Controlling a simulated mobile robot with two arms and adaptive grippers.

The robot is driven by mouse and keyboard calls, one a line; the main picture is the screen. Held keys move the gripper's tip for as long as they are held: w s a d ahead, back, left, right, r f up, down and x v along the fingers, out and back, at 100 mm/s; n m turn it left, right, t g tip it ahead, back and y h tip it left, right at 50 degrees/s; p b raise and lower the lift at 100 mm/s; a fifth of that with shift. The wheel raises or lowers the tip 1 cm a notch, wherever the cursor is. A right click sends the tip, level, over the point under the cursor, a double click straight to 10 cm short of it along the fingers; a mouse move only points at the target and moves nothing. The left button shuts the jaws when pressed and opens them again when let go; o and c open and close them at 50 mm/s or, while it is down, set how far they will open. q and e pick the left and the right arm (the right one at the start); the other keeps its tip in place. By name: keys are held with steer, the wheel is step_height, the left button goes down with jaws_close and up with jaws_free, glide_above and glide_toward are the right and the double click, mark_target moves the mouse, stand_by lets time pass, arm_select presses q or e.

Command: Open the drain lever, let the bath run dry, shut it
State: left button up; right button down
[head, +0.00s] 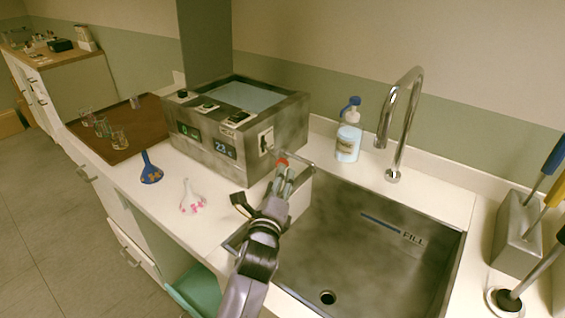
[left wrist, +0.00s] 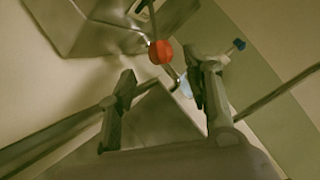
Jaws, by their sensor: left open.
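The water bath (head: 215,150) is a grey mottled box on the counter left of the sink. The drain lever's red knob (head: 282,162) is at the bath's right side, by a metal spout (head: 300,161) at the sink edge. My left gripper (head: 284,180) is open just in front of the knob. In the left wrist view the red knob (left wrist: 160,52) lies ahead of the gap between my left fingers (left wrist: 164,88); contact cannot be told. My right gripper is out of view.
The sink (head: 345,245) is right of the bath, with a tall faucet (head: 400,115) behind. A blue-capped bottle (head: 348,142) stands by the back wall. A brown tray (head: 85,138) holds small glasses.

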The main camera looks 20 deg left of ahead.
arm_select(q)
steer(key=w, duration=0.5)
steer(key=w+a, duration=0.1)
steer(key=w, duration=0.1)
steer(key=shift+w, duration=0.2)
jaws_close()
stand_by(0.4)
